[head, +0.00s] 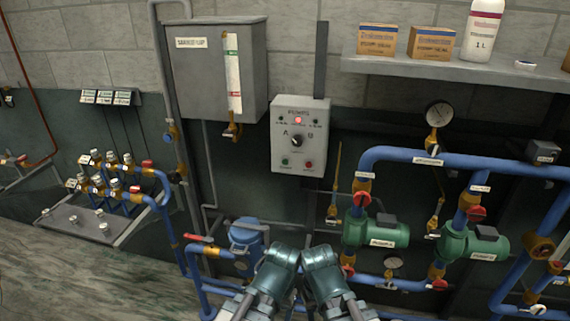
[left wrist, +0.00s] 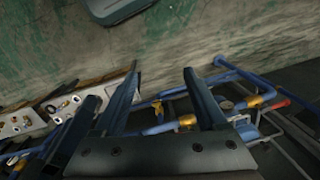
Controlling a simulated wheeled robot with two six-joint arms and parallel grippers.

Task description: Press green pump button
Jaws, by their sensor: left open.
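The green pump button (head: 285,162) is at the lower left of the light grey pump control box (head: 300,105) on the wall in the head view. A red button (head: 308,163) sits to its right, and a black selector knob (head: 297,141) between A and B is above them. A red lamp (head: 298,120) is lit near the top of the box. My left gripper (left wrist: 160,72) is open and empty in the left wrist view, with its fingers apart above the floor and pipework, away from the box. My right gripper does not show.
A grey tank (head: 205,70) hangs left of the box. Blue pipes with green pumps (head: 375,233) fill the lower right. A shelf (head: 450,72) with boxes and a white bottle (head: 482,30) is at upper right. A valve bench (head: 90,222) stands at left.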

